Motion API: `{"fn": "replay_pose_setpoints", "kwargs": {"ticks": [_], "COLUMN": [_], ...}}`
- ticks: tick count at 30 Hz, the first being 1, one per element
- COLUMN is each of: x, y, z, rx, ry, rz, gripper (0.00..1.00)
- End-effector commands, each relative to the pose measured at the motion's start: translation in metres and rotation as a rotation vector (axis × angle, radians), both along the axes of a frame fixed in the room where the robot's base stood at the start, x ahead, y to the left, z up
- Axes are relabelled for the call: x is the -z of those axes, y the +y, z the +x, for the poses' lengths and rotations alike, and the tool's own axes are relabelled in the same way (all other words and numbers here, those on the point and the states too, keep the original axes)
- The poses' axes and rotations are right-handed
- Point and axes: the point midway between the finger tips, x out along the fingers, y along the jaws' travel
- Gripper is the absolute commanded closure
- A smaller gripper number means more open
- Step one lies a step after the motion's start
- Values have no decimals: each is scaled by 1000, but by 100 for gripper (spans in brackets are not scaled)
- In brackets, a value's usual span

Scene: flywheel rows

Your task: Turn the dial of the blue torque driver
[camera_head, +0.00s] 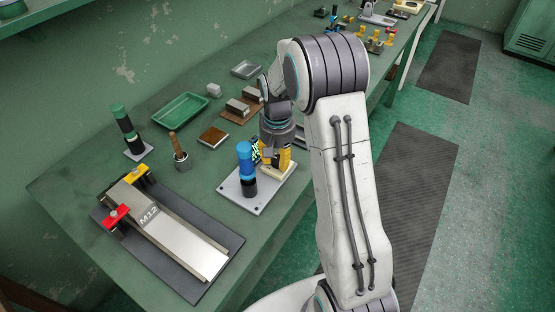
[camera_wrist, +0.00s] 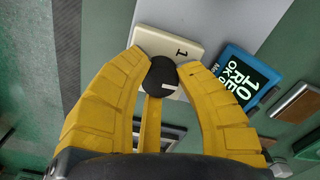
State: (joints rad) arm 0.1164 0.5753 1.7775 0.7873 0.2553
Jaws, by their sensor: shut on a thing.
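The blue torque driver (camera_head: 245,165), with a black lower part, stands upright on a light grey plate (camera_head: 236,189) near the bench's front edge. My gripper (camera_head: 273,164) points down just right of it in the head view. In the wrist view, the yellow fingers of my gripper (camera_wrist: 163,72) are closed on a round black dial (camera_wrist: 161,84) with a small white mark. The dial sits by a cream block (camera_wrist: 182,43) marked "1". A blue-framed display (camera_wrist: 250,83) with green and white text stands beside it; only part of the text is readable.
A black and green driver (camera_head: 124,125) stands at the back left. A long fixture marked "M12" (camera_head: 170,232) lies front left.

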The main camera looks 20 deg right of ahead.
Motion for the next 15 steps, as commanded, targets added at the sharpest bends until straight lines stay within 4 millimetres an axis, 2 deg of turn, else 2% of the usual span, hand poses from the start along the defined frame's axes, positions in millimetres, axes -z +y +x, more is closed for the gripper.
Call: {"fn": "replay_pose_setpoints", "kwargs": {"ticks": [15], "x": [3], "y": [0], "z": [-3], "rx": [74], "ry": [10], "rz": [1], "gripper": [100]}}
